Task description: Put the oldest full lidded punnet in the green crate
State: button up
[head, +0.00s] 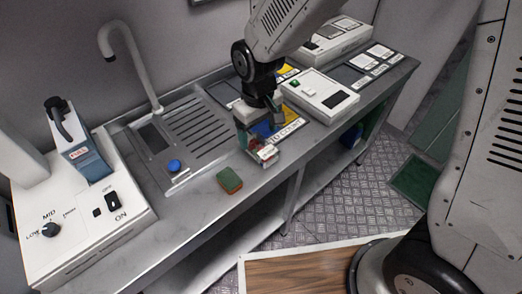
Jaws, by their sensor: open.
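My gripper (262,146) hangs over the front edge of the metal counter, near the middle of the head view, with its jaws open. A small red and white item (266,153) shows right at its fingertips; I cannot tell whether it is a punnet or whether the fingers touch it. I can make out no clear lidded punnet and no dates. A dark green flat-looking shape (413,181) lies on the floor at the right; I cannot tell whether it is a crate.
The counter (205,205) holds a sink with a tap (133,65), a blue knob (174,166), a green and orange sponge-like block (229,180), a white switch box (80,220) at the left and a white device (320,95) behind my gripper. Bare counter lies front left.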

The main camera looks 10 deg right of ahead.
aim_at(261, 145)
jog(key=f, duration=0.6)
jog(key=shift+d+f, duration=0.15)
jog(key=shift+d, duration=0.15)
jog(key=c, duration=1.1)
jog(key=shift+c, duration=0.2)
